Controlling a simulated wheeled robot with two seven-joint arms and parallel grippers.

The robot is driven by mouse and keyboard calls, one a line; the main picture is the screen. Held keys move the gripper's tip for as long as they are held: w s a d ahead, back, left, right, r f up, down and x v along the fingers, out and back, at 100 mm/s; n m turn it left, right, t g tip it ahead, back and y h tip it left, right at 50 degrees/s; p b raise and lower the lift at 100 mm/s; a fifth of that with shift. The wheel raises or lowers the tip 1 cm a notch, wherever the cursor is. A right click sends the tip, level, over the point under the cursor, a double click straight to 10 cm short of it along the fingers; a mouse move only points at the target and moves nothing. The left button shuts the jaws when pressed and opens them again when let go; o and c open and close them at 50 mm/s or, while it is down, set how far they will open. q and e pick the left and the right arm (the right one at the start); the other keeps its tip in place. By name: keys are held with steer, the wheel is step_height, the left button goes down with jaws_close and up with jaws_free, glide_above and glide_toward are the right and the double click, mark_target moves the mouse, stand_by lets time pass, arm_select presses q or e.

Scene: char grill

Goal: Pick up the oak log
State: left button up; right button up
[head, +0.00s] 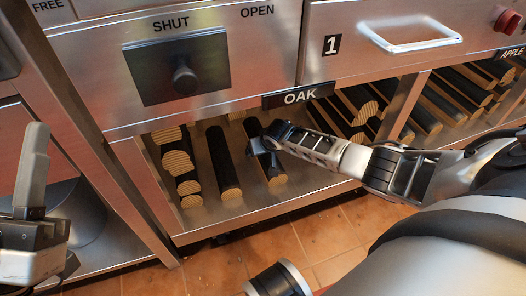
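The OAK bay is an open metal shelf (232,208) with several dark-barked logs with pale cut ends. One oak log (275,174) lies lengthwise toward me, and my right gripper (268,143) is over its middle, touching or very close. The fingers are small and partly hidden, so I cannot tell if they are closed on it. Another oak log (222,160) lies alone just left of it. My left gripper (32,170) is raised at the left edge, away from the logs; its finger gap is not clear.
An OAK label (298,95) hangs on the shelf's upper edge, just above my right gripper. Stacked logs (178,160) stand at the bay's left side. A metal post (95,150) bounds the bay on the left. More logs (360,105) lie to the right, behind my forearm.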

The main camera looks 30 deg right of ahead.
steer(key=c, duration=1.2)
steer(key=shift+r, duration=0.15)
steer(key=shift+c, duration=1)
